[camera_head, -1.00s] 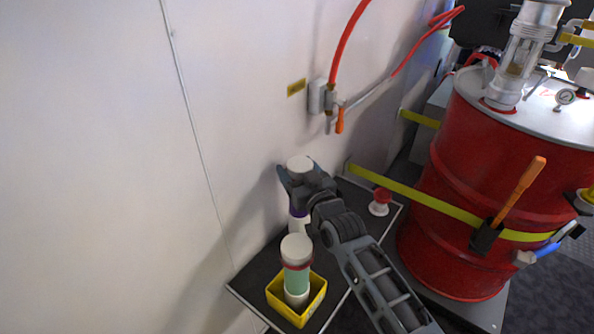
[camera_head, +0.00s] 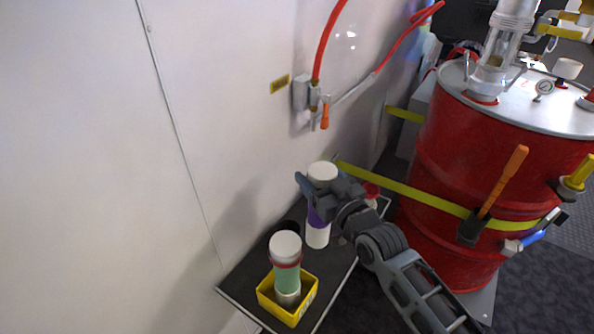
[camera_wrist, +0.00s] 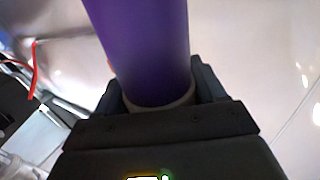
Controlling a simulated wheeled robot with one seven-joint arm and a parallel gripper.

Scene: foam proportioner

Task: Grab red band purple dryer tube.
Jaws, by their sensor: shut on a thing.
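A purple tube (camera_head: 316,216) with a white cap and white lower end is upright at the tray in the head view. My gripper (camera_head: 322,188) is shut around its upper part, just under the cap. In the wrist view the purple tube (camera_wrist: 145,45) runs between the fingers of my gripper (camera_wrist: 160,100), with a pale ring near them. No red band shows on the tube; the fingers cover part of it. I cannot tell whether its lower end touches the tray.
A green tube with a red band (camera_head: 287,278) stands in a yellow bin (camera_head: 299,314) on the black tray (camera_head: 240,284). A dark round holder (camera_head: 285,228) lies behind it. A red-and-white knob (camera_head: 371,191) is behind my gripper. A red drum (camera_head: 445,225) stands right; a wall is left.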

